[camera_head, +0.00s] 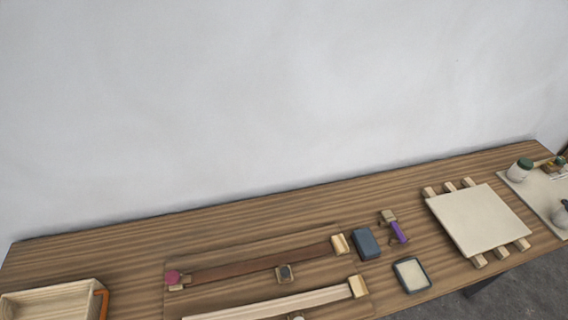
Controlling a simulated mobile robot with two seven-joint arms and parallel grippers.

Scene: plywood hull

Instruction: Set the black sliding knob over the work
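Neither of my grippers is in view.
A wooden box (55,290) with an orange handle (102,303) is at left. Right of the board are a dark blue block (365,244), a purple-handled tool (399,232), a dark-rimmed tray (424,274) and a pale panel on slats (478,221). Bottles stand far right. The table's back is clear.

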